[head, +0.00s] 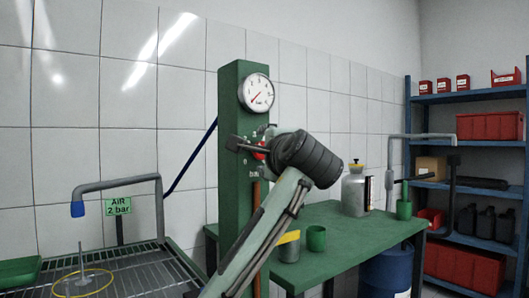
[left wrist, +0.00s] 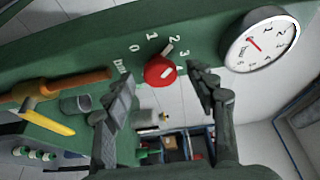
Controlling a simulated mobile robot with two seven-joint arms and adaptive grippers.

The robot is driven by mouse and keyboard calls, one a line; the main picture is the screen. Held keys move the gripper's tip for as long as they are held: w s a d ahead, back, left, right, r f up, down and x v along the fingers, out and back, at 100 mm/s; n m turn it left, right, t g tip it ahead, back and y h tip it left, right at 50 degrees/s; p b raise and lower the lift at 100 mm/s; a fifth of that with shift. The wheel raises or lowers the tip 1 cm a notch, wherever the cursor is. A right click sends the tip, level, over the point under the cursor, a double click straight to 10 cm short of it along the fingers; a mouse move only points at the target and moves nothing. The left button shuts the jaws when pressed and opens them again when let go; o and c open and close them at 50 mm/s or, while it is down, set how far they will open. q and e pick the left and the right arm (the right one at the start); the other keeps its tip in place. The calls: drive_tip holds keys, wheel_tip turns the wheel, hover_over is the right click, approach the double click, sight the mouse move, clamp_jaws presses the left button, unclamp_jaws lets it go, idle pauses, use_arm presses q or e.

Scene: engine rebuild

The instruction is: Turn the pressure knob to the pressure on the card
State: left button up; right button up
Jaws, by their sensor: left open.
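The red pressure knob (left wrist: 160,71) sits on the green post (head: 230,165), below the round white gauge (head: 257,93). In the left wrist view, printed numbers ring the knob and a white mark lies between it and the 2. The gauge (left wrist: 259,38) has a red needle; its reading is too small to tell. The green card (head: 118,207) reads "AIR 2 bar". My left gripper (left wrist: 162,82) is open, its fingers on either side of the knob, with visible gaps. In the head view the gripper partly hides the knob (head: 260,150). My right gripper is not in view.
A green table (head: 335,222) right of the post holds a grey canister (head: 355,192) and green cups (head: 316,238). A wire-grid bench (head: 130,262) with a bent grey pipe (head: 115,184) is at left. A blue shelf (head: 470,96) with red bins stands at right.

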use_arm(q)
drive_tip(key=v, duration=1.1)
drive_tip(key=shift+s, duration=0.4)
drive_tip(key=shift+f, duration=0.1)
